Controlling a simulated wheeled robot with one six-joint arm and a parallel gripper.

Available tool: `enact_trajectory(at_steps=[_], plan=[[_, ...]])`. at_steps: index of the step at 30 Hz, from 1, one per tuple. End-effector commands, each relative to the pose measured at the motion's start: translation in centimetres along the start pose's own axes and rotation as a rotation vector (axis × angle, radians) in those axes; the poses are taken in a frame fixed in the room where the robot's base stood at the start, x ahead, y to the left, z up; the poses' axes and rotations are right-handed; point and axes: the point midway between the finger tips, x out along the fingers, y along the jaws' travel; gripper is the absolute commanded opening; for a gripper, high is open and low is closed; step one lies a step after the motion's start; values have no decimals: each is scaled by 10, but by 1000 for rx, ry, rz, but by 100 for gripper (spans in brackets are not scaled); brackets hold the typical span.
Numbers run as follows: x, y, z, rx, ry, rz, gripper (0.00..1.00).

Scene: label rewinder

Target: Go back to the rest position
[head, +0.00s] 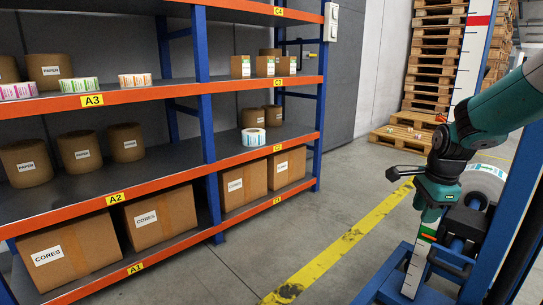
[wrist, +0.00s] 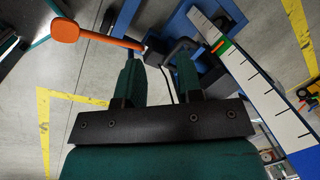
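My gripper (head: 430,212) hangs below my teal arm at the right of the head view, in front of the blue-framed label rewinder (head: 392,272). In the wrist view its two teal fingers (wrist: 159,75) stand apart with a clear gap and nothing between them. An orange lever (wrist: 98,38) lies beyond the fingers, at the upper left of the wrist view. A grey-white roll (head: 487,180) sits on the rewinder behind my gripper, partly hidden by my arm.
Orange and blue shelving (head: 208,135) fills the left, with boxes, paper rolls and a label roll (head: 254,137). Wooden pallets (head: 432,60) are stacked at the back right. Clear floor with a yellow line (head: 345,243) lies between shelving and rewinder. A graduated ruler strip (wrist: 250,80) is near the fingers.

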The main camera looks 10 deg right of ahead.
Motion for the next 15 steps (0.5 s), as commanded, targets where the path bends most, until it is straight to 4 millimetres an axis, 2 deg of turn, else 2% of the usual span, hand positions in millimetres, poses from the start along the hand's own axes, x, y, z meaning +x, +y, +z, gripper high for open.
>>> enact_trajectory(at_steps=[1,3,5,6,9,12,15], plan=[[-18,15,37,-199,-37,-8,34],[-38,42,83,-497,-94,-18,34],[-55,71,119,-754,-142,-36,34],[-65,91,139,-920,-174,-50,34],[-85,143,179,-1299,-246,-91,34],[-100,192,205,-1624,-308,-141,34],[-110,238,221,-1913,-364,-198,34]])
